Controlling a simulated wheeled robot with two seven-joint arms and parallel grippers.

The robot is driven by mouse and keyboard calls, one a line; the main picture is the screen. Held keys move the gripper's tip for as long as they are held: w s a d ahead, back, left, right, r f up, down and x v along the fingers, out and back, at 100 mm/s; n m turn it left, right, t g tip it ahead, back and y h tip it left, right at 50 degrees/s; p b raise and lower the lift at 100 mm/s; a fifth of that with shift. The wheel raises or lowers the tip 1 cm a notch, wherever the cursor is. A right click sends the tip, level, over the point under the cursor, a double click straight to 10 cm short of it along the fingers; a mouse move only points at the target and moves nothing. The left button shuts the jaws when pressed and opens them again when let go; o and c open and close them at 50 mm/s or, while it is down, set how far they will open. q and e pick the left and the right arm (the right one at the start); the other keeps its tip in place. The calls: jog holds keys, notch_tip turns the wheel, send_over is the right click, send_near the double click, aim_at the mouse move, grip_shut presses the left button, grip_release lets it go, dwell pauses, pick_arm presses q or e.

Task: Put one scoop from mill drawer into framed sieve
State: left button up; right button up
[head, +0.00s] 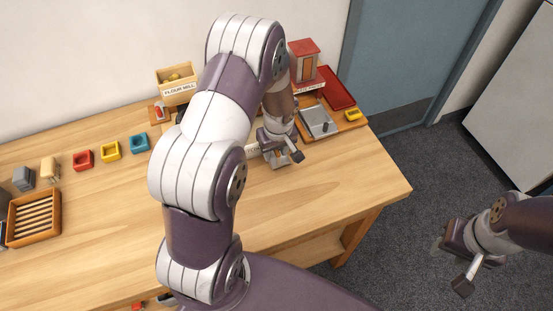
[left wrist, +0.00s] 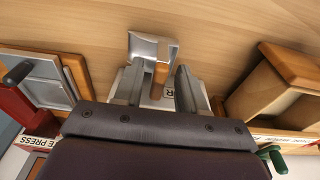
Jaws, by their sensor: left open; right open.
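My left gripper (head: 280,157) is open, low over the table to the left of the press. In the left wrist view its two fingers (left wrist: 157,88) stand on either side of the wooden handle of a metal scoop (left wrist: 147,48); I cannot tell whether they touch it. The flour mill (head: 178,90), a labelled wooden box, stands at the back, partly behind my left arm; its drawer cannot be made out. A wooden frame with slats (head: 35,218) lies at the far left; I cannot tell whether it is the framed sieve. My right gripper (head: 455,270) is open and empty off the table.
The press has a grey plate (head: 319,120) on a wooden base and a red housing (head: 303,60). A red tray (head: 338,92) lies beside it. The front right tabletop is clear.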

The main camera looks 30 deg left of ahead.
pick_arm(q)
jog(key=shift+c, duration=0.3)
grip_shut()
notch_tip(320, 180, up, 5)
jog(key=p, duration=0.4)
jog(key=shift+r, duration=0.1)
